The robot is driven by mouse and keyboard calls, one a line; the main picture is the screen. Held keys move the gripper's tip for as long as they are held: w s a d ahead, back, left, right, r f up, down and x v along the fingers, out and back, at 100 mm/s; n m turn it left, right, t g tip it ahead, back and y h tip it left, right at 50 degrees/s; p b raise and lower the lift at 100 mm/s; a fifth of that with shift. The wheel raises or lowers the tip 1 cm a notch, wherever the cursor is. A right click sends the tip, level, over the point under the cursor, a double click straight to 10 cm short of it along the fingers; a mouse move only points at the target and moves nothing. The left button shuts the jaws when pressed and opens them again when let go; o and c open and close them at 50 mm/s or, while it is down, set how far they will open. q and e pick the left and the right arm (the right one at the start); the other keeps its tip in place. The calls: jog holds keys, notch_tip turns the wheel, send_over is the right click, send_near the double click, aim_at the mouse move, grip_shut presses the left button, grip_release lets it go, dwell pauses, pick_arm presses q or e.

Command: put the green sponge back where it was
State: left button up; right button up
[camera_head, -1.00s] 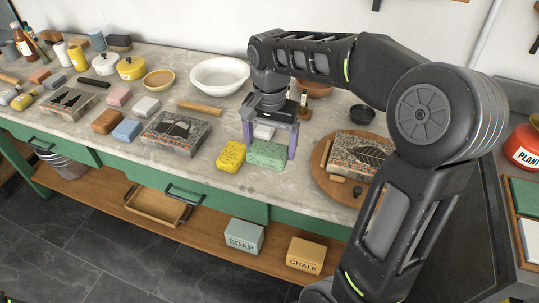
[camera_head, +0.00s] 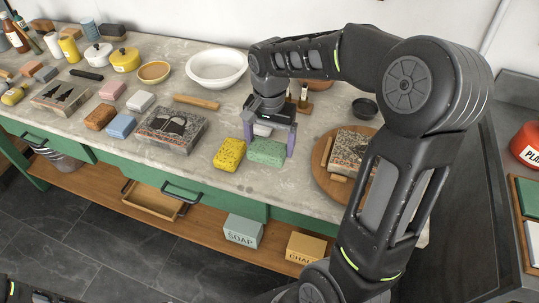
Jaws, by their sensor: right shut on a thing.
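The green sponge (camera_head: 266,152) lies at the front part of the grey counter, just right of a yellow sponge (camera_head: 229,155). My right gripper (camera_head: 268,146) comes down over the green sponge with one finger at each side, shut on it. The sponge looks to be at counter height; whether it touches the top cannot be told. The two sponges are close side by side. My left gripper is not in view.
A round wooden board (camera_head: 323,178) with a printed stone block (camera_head: 347,150) is to the right. Another printed block (camera_head: 172,130) is left of the yellow sponge. A white bowl (camera_head: 217,84) and a wooden roller (camera_head: 198,104) stand behind. Bare counter lies in front of the sponges.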

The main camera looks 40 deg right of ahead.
aim_at(270, 155)
jog(key=shift+f, duration=0.55)
jog(key=shift+f, duration=0.1)
jog(key=shift+f, duration=1.75)
jog(key=shift+f, duration=0.2)
jog(key=o, duration=1)
jog(key=shift+o, duration=0.2)
jog(key=shift+r, duration=0.15)
notch_tip(270, 155, up, 12)
jog(key=shift+r, duration=0.1)
